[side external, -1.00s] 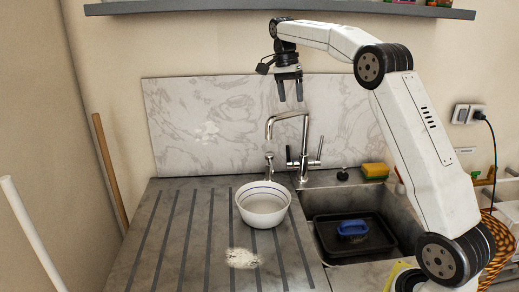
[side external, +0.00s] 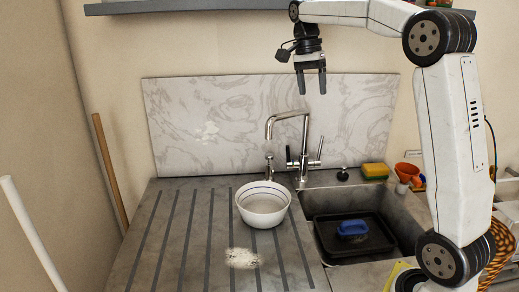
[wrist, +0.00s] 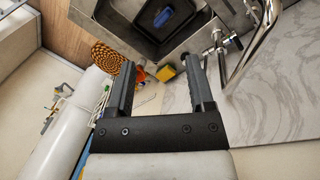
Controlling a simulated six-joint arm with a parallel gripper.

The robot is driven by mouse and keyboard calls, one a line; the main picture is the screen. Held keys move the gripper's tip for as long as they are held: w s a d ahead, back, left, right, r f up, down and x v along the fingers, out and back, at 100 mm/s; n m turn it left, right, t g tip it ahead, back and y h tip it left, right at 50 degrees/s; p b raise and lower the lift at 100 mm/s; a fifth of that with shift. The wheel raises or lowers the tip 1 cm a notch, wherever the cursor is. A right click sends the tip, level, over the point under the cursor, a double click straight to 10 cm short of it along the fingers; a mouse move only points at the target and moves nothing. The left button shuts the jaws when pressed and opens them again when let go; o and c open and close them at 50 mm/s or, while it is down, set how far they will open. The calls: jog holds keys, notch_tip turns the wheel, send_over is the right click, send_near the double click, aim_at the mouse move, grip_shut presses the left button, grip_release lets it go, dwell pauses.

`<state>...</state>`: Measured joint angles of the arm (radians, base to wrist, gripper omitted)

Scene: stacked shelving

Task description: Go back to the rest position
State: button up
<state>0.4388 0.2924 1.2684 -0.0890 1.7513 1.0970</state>
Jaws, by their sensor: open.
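My gripper (side external: 312,90) is open and empty, pointing down in the air in front of the marble backsplash, above the faucet. In the wrist view my gripper (wrist: 158,80) shows its two dark fingers spread apart with nothing between them. A white bowl (side external: 263,207) stands upright on the grooved drainboard (side external: 165,240), well below and left of my gripper. A white powdery patch (side external: 242,258) lies on the drainboard in front of the bowl.
A faucet (side external: 304,145) rises behind the sink, below my gripper. The sink holds a black tray (side external: 335,246) with a blue brush (side external: 352,228). A yellow-green sponge (side external: 375,171) and an orange funnel (side external: 407,172) stand behind it. A grey shelf (side external: 180,6) runs above.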

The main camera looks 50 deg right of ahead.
jog(key=shift+s+a+r, duration=0.1)
jog(key=shift+s+r, duration=0.05)
jog(key=shift+s, duration=0.15)
jog(key=a+f+n+t, duration=0.2)
jog(key=a+f+n, duration=0.75)
jog(key=f, duration=0.65)
jog(key=s+a+f+n+t, duration=0.2)
jog(key=s+a+f+n, duration=0.6)
jog(key=f, duration=0.4)
jog(key=shift+s+a+f+t, duration=0.15)
jog(key=shift+s+a+t, duration=0.25)
jog(key=shift+s+a, duration=0.55)
